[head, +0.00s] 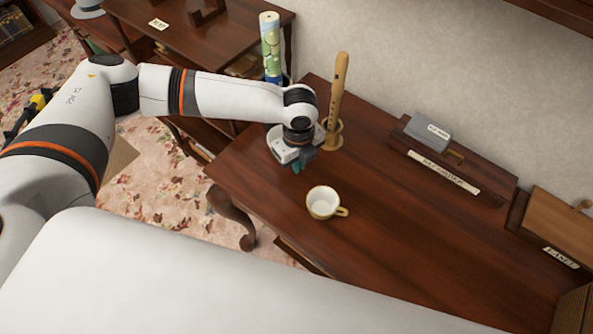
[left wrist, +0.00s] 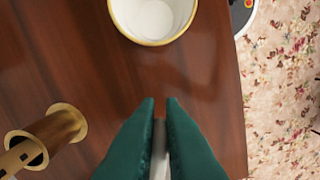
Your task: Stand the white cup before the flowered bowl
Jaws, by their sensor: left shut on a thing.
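A white cup with a gold rim and a handle (head: 322,202) stands upright on the dark wooden table. Its near part shows at the top of the left wrist view (left wrist: 155,18), cut off by the edge. My left gripper (head: 299,166) is low over the table, behind and left of this cup and apart from it. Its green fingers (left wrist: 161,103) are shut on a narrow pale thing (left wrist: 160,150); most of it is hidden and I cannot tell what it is. I make out no flowered bowl. My right gripper is out of view.
A brown flute (head: 339,88) stands in a brass-coloured holder (head: 330,138) close beside my left gripper. A wooden rack with a label (head: 445,172) and a grey box (head: 428,131) are at the back. The table right of the cup is clear.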

